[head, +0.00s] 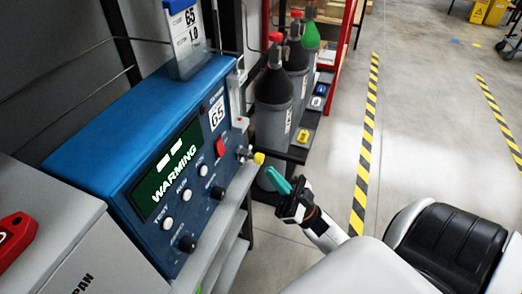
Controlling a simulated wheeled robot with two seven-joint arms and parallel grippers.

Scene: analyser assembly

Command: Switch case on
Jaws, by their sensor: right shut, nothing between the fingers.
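The blue analyser case (135,130) stands on a shelf at the left. A red rocker switch (221,147) sits at the upper right of the panel. White buttons and black knobs lie below the display. My right gripper (272,176), with teal fingertips, is shut and empty. It is to the right of the panel, apart from it, below and right of the yellow-tipped fitting (258,158). My left gripper is not in view.
Several dark gas cylinders (273,95) stand behind the gripper by a red rack. A grey box with a red handle (15,236) is at the lower left. Open floor with yellow-black tape (368,130) lies to the right.

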